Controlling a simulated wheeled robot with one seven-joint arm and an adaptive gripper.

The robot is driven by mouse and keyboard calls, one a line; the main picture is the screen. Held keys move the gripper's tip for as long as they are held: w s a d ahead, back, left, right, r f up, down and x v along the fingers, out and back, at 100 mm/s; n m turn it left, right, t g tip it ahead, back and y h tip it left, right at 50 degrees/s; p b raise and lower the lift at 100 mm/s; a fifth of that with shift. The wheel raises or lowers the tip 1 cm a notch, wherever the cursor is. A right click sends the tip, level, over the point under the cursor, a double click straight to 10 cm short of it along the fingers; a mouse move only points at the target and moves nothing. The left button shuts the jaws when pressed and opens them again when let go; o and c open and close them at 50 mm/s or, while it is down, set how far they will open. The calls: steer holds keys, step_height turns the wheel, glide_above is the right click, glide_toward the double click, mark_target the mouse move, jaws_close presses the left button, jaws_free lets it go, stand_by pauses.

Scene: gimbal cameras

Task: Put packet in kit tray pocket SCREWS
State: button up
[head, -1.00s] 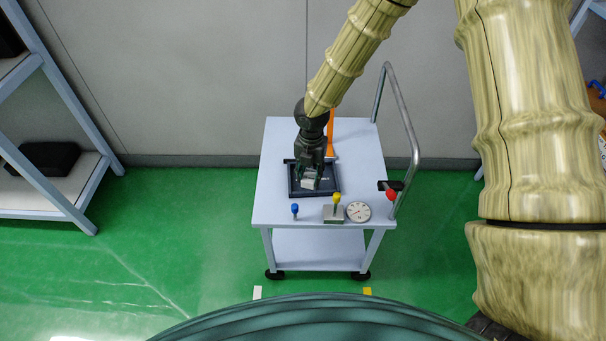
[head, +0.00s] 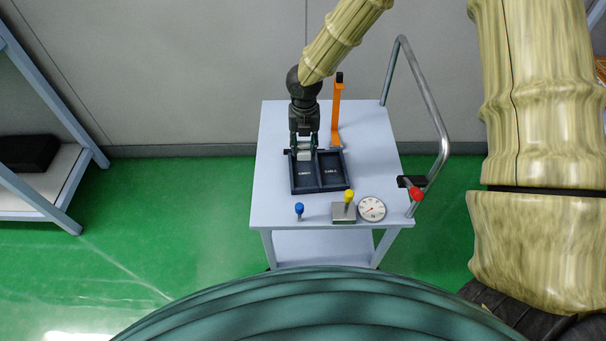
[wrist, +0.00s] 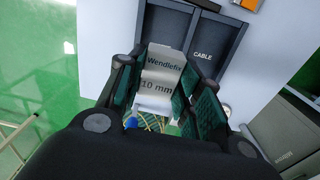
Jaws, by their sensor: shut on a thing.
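The packet (wrist: 158,82) is pale grey-white and reads "Wendlefix 10 mm" in the wrist view. My gripper (head: 304,150) is shut on it, with a finger on each side. In the head view the packet (head: 304,156) shows at the far end of the left pocket; I cannot tell whether it touches the tray. The dark kit tray (head: 320,191) lies on the trolley top and has two pockets. The right pocket (head: 331,172) reads CABLE. The left pocket's label (head: 306,173) is too small to read surely. In the wrist view the packet hides part of the left pocket.
An orange upright stand (head: 337,115) rises just behind the tray. In front are a blue-topped peg (head: 299,211), a yellow-knobbed block (head: 343,212) and a round dial (head: 372,209). A red knob (head: 417,194) is by the trolley's metal handrail (head: 424,90).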

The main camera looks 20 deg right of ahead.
glide_above(305, 173)
step_height(305, 173, down, 6)
steer(key=shift+r, duration=0.2)
steer(key=shift+a+f+p, duration=0.1)
steer(key=shift+f+p, duration=0.2)
steer(key=shift+f, duration=1.95)
steer(key=shift+s+f, duration=0.1)
steer(key=shift+f, duration=0.05)
steer(key=o, duration=1)
steer(key=shift+o, duration=0.2)
steer(key=shift+r, duration=0.2)
step_height(305, 173, up, 12)
